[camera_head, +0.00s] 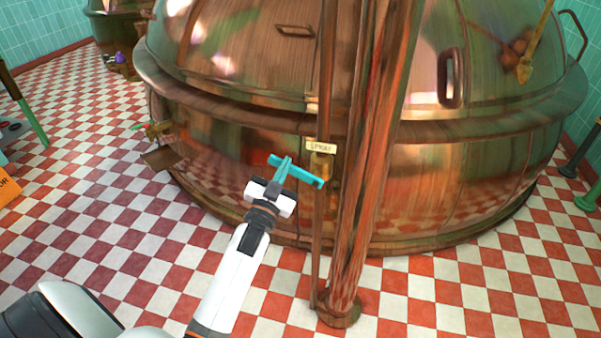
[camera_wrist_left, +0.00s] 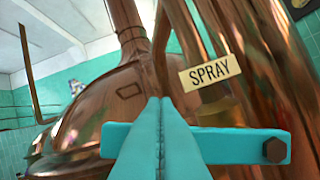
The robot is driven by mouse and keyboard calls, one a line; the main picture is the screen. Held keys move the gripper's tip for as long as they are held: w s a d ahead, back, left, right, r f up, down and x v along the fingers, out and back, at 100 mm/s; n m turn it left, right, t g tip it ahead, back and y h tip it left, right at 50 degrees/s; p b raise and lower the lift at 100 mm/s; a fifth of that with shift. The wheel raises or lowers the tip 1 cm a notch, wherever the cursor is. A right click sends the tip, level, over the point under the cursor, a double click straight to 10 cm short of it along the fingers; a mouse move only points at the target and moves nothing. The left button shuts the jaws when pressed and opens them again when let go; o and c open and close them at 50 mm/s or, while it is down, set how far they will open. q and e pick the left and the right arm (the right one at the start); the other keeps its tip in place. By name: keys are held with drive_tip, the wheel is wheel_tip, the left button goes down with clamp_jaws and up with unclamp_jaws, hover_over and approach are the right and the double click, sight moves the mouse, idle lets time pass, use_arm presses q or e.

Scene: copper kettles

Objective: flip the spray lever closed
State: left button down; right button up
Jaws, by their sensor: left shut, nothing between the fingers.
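The teal spray lever (camera_head: 308,178) stands out crosswise below a cream SPRAY tag (camera_head: 321,147), by a thin copper pipe at the front of the big kettle. In the left wrist view the lever (camera_wrist_left: 238,146) is a level bar with a dark bolt (camera_wrist_left: 275,150) at its right end. The SPRAY tag (camera_wrist_left: 211,72) is above it. My left gripper (camera_head: 287,161) is shut and empty, its teal fingers (camera_wrist_left: 160,105) in front of the lever and hiding its middle part. I cannot tell whether they touch. My right gripper is out of view.
A thick copper column (camera_head: 367,170) rises just right of the lever. The big copper kettle (camera_head: 235,130) fills the space behind. A small tap (camera_head: 157,130) and plate are at the kettle's left.

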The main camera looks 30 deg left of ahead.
use_arm(q)
drive_tip(key=f+n+y, duration=0.1)
drive_tip(key=n, duration=0.1)
drive_tip(key=a+f+n+y, duration=0.1)
drive_tip(key=n, duration=0.1)
drive_tip(key=f+n+y+b, duration=0.1)
drive_tip(key=n, duration=0.1)
drive_tip(key=shift+s+a+f+g, duration=0.15)
drive_tip(key=shift+a+g, duration=0.05)
drive_tip(key=shift+g, duration=0.1)
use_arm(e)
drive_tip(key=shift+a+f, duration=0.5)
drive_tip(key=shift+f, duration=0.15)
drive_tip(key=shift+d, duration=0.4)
use_arm(q)
drive_tip(key=r+p, duration=0.4)
drive_tip(key=shift+w+r, duration=0.2)
drive_tip(key=b+v, duration=0.1)
drive_tip(key=v, duration=0.9)
drive_tip(key=shift+s+f+b, duration=0.2)
drive_tip(key=shift+s+b, duration=0.05)
drive_tip(key=shift+b, duration=0.15)
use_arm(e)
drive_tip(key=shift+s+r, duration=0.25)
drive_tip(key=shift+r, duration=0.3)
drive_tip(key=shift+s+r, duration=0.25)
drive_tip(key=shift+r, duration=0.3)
